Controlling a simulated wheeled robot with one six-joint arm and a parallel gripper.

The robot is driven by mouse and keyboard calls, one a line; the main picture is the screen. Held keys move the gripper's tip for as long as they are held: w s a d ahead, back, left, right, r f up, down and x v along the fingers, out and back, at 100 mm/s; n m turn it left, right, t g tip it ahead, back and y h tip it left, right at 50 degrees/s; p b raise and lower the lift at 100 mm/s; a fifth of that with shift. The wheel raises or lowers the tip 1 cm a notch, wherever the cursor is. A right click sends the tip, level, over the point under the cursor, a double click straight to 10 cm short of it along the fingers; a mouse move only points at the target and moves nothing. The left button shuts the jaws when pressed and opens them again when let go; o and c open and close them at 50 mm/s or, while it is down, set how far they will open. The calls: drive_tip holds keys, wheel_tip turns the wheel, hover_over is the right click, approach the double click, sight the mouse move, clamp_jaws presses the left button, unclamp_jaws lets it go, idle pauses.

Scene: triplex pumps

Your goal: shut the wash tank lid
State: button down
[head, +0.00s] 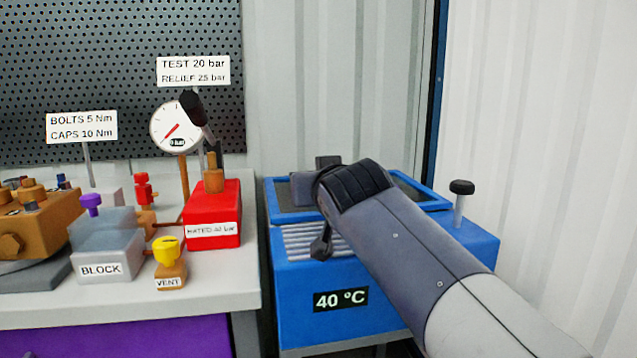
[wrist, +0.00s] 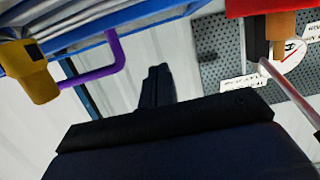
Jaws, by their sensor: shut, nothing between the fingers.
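The blue wash tank (head: 330,285) stands at the right of the bench, with a "40 °C" label on its front. Its top shows a blue rim around a dark area and a pale ribbed part at the front left. My arm covers much of the top, so I cannot tell which part is the lid or how it stands. My gripper (wrist: 155,88) shows in the wrist view with its dark fingers together and empty. In the head view my wrist is over the tank's top; I cannot tell whether it touches.
A black knob on a post (head: 461,188) rises at the tank's right. The bench at left holds a red block (head: 212,210), a gauge (head: 176,126), a yellow vent knob (head: 167,249) and a grey block (head: 106,245). A purple bent bar (wrist: 110,68) shows in the wrist view.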

wheel_tip(320, 180, up, 5)
drive_tip(key=p, duration=0.4)
drive_tip(key=s+f, duration=0.2)
drive_tip(key=s+d+f+b, duration=0.1)
drive_tip(key=s+f, duration=0.4)
drive_tip(key=shift+s+d+f+b, duration=0.15)
drive_tip(key=shift+s+d+b, duration=0.1)
drive_tip(key=shift+s+b, duration=0.1)
drive_tip(key=w+r, duration=0.1)
drive_tip(key=w, duration=0.1)
drive_tip(key=w+a+r, duration=0.1)
drive_tip(key=w, duration=0.2)
drive_tip(key=w+r, duration=0.2)
drive_tip(key=shift+w+a+r+b, duration=0.1)
drive_tip(key=shift+w+a+b, duration=0.2)
drive_tip(key=shift+w+b, duration=0.05)
drive_tip(key=shift+f+b, duration=0.9)
drive_tip(key=shift+f, duration=0.05)
drive_tip(key=shift+r, duration=0.1)
